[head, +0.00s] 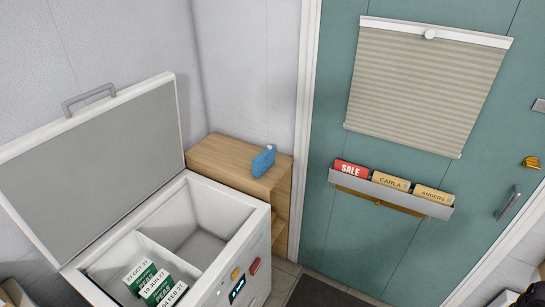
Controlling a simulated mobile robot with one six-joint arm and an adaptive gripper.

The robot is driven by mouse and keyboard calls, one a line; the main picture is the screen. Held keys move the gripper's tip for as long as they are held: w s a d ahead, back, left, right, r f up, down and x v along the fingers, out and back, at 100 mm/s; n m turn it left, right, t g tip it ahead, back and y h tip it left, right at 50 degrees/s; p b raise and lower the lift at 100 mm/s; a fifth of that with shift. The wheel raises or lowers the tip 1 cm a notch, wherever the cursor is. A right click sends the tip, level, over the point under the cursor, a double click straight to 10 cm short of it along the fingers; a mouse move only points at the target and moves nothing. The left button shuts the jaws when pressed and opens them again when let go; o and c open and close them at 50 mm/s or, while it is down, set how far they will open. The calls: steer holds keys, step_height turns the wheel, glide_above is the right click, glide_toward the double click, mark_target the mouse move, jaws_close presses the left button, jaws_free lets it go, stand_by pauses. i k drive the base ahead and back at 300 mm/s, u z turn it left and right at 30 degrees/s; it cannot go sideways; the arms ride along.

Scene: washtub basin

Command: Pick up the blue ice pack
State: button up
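The blue ice pack (263,162) stands upright on top of a light wooden cabinet (213,152), near its right end. It is a small blue block with a pale cap at its upper right corner. Nothing touches it except the cabinet top. My gripper does not show in the head view.
A white chest freezer (253,226) with its lid (95,150) raised stands in front and left of the cabinet. Several dated green-and-white packs lie in its left compartment; the right one looks empty. A teal door (330,215) with a file rack (392,194) is at right.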

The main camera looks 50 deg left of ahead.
mark_target(261, 162)
steer(key=u, duration=0.3)
steer(key=i, duration=0.7)
steer(key=u, duration=1.1)
steer(key=i, duration=0.75)
steer(key=u, duration=0.4)
